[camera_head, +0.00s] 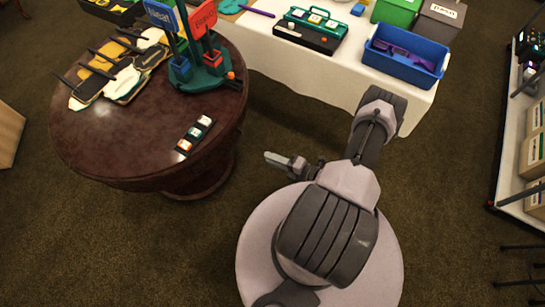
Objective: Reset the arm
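My arm stands on its round base at the lower middle of the head view, over the floor. My gripper (282,160) points left, towards the round table's right edge, and is apart from the table. A pale finger shows at its tip, but the view is too small and oblique to tell whether the fingers are open or shut. I see nothing clearly held in it.
A round dark table (95,150) at left bears paddles, a teal stand (205,80) with signs and a small block strip (196,134). A white-clothed table (285,62) behind holds a blue bin (405,72) and a teal case (311,30). Shelving (520,160) stands right. Carpet between is clear.

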